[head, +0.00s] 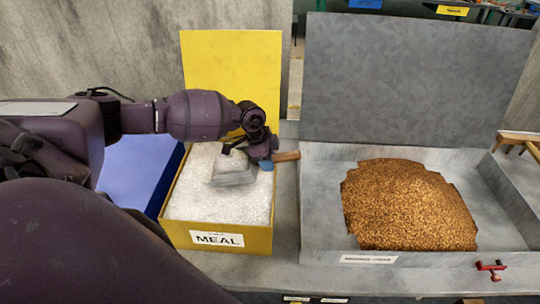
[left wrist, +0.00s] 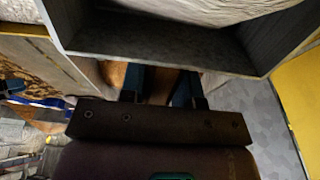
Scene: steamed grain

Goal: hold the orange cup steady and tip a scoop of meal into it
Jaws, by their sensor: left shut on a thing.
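My left gripper (head: 266,158) is shut on the wooden handle (head: 287,156) of a grey scoop (head: 233,179). The handle's end sticks out to the right of the fingers. The scoop is over the white meal (head: 205,202) in the yellow box marked MEAL (head: 180,235), and white meal heaps in it. I cannot tell whether its underside touches the meal below. In the left wrist view the scoop's grey wall (left wrist: 160,47) and the pale meal inside (left wrist: 190,9) show beyond the fingers (left wrist: 158,87). The orange cup and my right gripper are not in view.
A grey box (head: 315,205) with brown grain (head: 410,205) stands to the right, its tall lid (head: 415,80) raised. The yellow lid (head: 230,75) stands up behind the meal. A blue surface (head: 135,172) lies left. A red piece (head: 491,268) is at the front right.

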